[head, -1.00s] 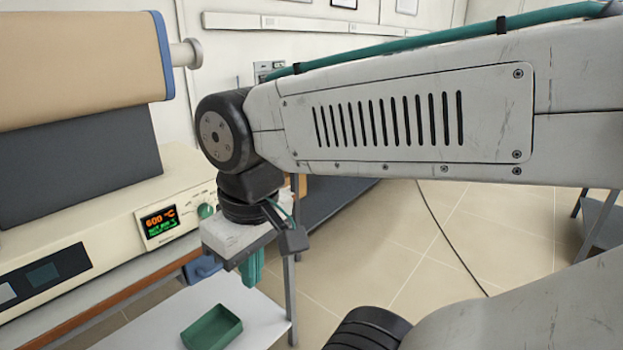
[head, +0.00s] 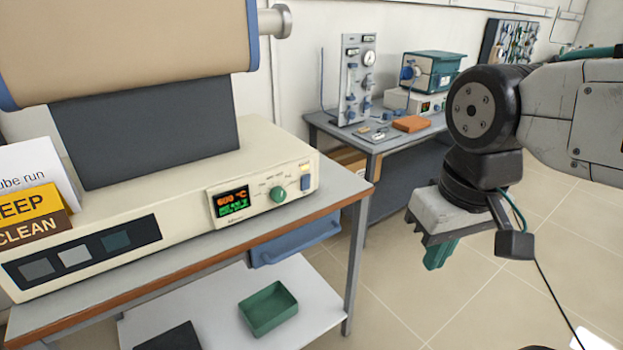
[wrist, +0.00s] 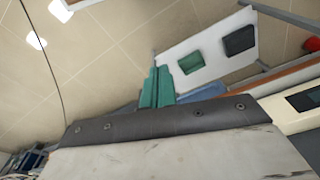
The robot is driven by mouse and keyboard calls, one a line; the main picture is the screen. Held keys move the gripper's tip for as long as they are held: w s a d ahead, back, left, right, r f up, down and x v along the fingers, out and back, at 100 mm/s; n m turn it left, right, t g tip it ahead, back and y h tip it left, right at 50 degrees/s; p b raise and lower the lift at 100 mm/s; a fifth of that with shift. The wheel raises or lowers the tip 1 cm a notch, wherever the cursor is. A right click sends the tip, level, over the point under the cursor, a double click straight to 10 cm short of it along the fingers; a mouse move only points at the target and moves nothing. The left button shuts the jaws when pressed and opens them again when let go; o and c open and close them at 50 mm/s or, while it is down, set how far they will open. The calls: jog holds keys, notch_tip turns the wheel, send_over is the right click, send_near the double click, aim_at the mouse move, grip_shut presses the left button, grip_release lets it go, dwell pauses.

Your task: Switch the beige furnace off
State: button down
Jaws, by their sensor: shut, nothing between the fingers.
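The beige furnace (head: 165,230) stands on the near bench at the left in the head view, with a tan cylinder (head: 125,45) above its dark support. Its front has a lit display (head: 232,203) reading about 600 °C, a green knob (head: 278,194) and, at the right end, a small blue switch (head: 306,182) below a lit yellowish patch. My gripper (head: 440,254) is shut and empty, out over the floor to the right of the furnace, pointing down. In the wrist view, the green fingers (wrist: 157,87) are together, and part of the furnace front (wrist: 290,112) shows at the right.
The near bench (head: 345,185) has a blue drawer (head: 295,243) and a lower white shelf (head: 215,320) holding a green tray (head: 268,325). A second bench (head: 325,122) behind holds a green-topped furnace (head: 437,70) and a gauge panel (head: 358,65). Signs stand at the far left.

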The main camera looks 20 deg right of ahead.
jog(key=w+a+f+m+t+y, duration=0.1)
jog(key=w+a+f+m+y, duration=0.1)
jog(key=w+a+m+y, duration=0.45)
jog(key=w+a+f+m+t+y, duration=0.1)
jog(key=w+a+f+m+y, duration=0.2)
jog(key=w, duration=0.7)
jog(key=w+d+f+m+t+h, duration=0.1)
jog(key=w+d+f+m+t, duration=0.1)
jog(key=w+d+f+m, duration=0.2)
jog(key=w+d+f+m+t+h, duration=0.2)
jog(key=w+d+f+m+t, duration=0.1)
jog(key=w+m, duration=0.8)
notch_tip(320, 180, down, 2)
jog(key=shift+w+d+f+t, duration=0.1)
jog(key=shift+w+d+t, duration=0.3)
jog(key=shift+d, duration=0.4)
jog(key=shift+h, duration=0.25)
send_near(304, 186)
jog(key=shift+x, duration=2.25)
jog(key=shift+a+f, duration=0.1)
jog(key=shift+f, duration=0.05)
jog(key=shift+w+a, duration=0.1)
jog(key=shift+w, duration=0.15)
